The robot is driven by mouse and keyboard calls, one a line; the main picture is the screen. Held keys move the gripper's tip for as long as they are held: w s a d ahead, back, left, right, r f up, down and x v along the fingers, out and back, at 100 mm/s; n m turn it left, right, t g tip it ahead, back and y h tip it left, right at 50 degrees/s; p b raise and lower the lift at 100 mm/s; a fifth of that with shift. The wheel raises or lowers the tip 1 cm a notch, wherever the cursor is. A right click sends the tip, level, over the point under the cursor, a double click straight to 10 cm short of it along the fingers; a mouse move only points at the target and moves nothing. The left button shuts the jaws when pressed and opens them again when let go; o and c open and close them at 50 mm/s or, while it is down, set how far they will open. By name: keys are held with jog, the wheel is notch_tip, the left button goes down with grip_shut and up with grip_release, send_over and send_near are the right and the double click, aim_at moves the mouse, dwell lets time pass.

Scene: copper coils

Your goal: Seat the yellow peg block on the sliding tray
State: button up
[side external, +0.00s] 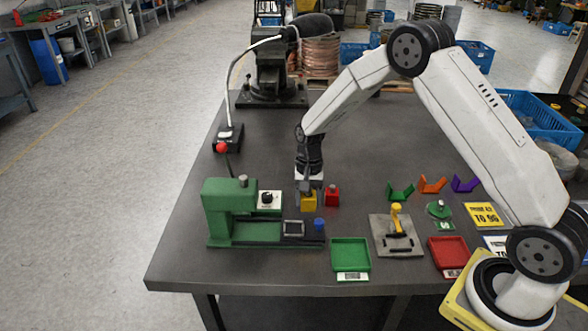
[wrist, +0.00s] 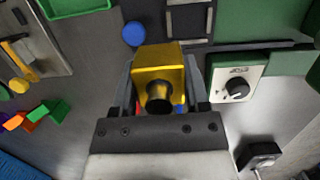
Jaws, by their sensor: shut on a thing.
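My gripper (side external: 309,188) is shut on the yellow peg block (side external: 309,202), with a finger on each side of it. In the wrist view the block (wrist: 160,62) sits between the fingers (wrist: 160,90), its round dark peg facing the camera. The sliding tray (side external: 293,236) is a dark square frame with a grey middle on the green machine (side external: 228,212). The tray (wrist: 188,38) shows at the top of the wrist view, beyond the block. The block is apart from the tray, behind it in the side view. I cannot tell whether the block touches the table.
A red block (side external: 332,196) stands close right of my gripper. A blue knob (side external: 319,224) is beside the tray. A white dial box (side external: 269,201) is left of the gripper. A green bin (side external: 351,254) and a toggle clamp plate (side external: 396,236) lie to the right.

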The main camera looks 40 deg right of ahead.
jog(key=r, duration=0.2)
send_over(294, 231)
jog(key=shift+w+d+f, duration=0.2)
jog(key=shift+w, duration=0.05)
jog(key=shift+f, duration=0.15)
jog(key=shift+f, duration=3.1)
jog(key=shift+f, duration=0.75)
dwell(1.2)
jog(key=o, duration=1.3)
jog(key=shift+c, duration=0.2)
jog(key=shift+r, duration=0.15)
notch_tip(294, 231, up, 8)
jog(key=shift+f, duration=0.2)
dwell(0.5)
